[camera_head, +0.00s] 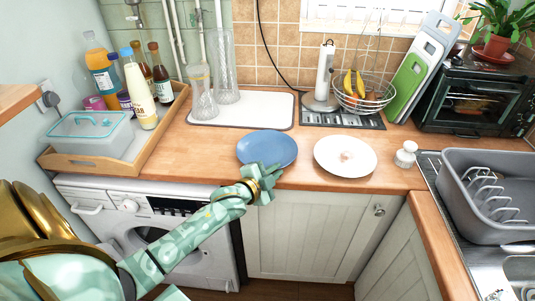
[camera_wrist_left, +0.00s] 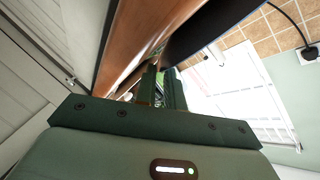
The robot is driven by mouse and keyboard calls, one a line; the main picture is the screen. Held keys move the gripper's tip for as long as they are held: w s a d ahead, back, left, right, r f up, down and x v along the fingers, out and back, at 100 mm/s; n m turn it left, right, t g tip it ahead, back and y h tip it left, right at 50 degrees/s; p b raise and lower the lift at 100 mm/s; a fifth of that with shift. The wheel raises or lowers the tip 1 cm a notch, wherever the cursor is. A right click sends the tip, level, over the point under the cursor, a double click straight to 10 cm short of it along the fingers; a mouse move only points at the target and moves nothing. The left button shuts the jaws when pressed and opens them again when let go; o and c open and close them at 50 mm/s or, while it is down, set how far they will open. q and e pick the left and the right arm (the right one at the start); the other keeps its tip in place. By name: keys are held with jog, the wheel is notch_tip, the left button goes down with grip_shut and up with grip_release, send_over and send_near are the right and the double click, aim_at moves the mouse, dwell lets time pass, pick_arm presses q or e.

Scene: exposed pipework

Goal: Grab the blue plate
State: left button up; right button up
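The blue plate (camera_head: 267,146) lies near the front edge of the wooden counter, left of a white plate. My left gripper (camera_head: 264,177) is at the plate's near rim, over the counter's front edge. In the left wrist view its two dark green fingers (camera_wrist_left: 162,88) stand close together with a narrow gap. The plate shows there as a dark shape (camera_wrist_left: 205,25) just beyond the fingertips. Whether the rim is between the fingers or they touch it is hidden. My right gripper is not in view.
The white plate (camera_head: 345,156) sits close on the right, with a small white jar (camera_head: 406,154) beyond it. A white mat (camera_head: 268,109) with glass vases lies behind. A wooden tray (camera_head: 83,164) with bottles stands left. The counter left of the blue plate is clear.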

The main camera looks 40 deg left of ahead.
pick_arm(q)
jog(key=shift+w+f, duration=0.25)
jog(key=shift+w, duration=0.45)
jog(key=shift+r, duration=0.1)
jog(key=shift+s, duration=0.1)
grip_shut()
jog(key=shift+r, duration=0.1)
